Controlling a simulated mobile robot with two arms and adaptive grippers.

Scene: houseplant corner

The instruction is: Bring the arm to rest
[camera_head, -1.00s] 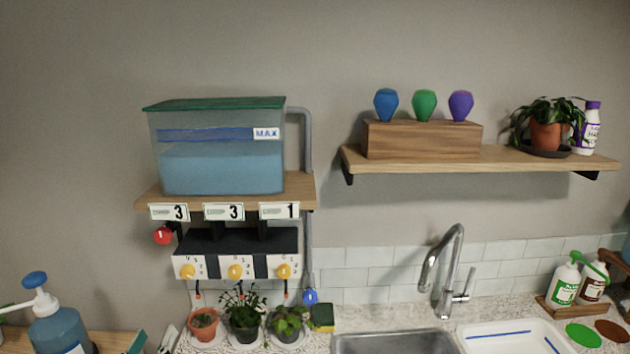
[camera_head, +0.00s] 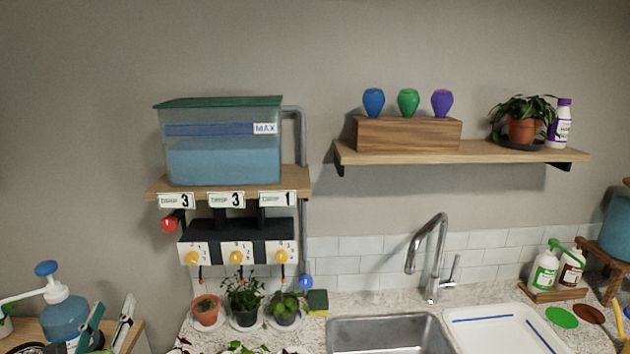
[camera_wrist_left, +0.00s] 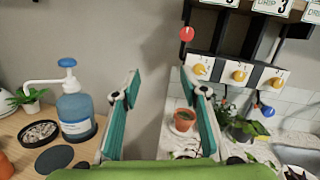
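My left gripper (camera_head: 108,326) shows at the lower left of the head view, in front of the wooden side table. Its two teal-padded fingers stand apart with nothing between them. In the left wrist view the same gripper (camera_wrist_left: 158,100) is open, pointing toward the grey wall, with empty space between its fingertips. My right gripper is not identifiable in these views.
A water tank (camera_head: 222,147) stands on a wall shelf above a dosing box with yellow knobs (camera_head: 235,257). Several small pots line the counter below. The sink (camera_head: 390,335) and faucet (camera_head: 438,255) are at the centre right. The wall shelf (camera_head: 460,155) holds coloured bulbs and a plant.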

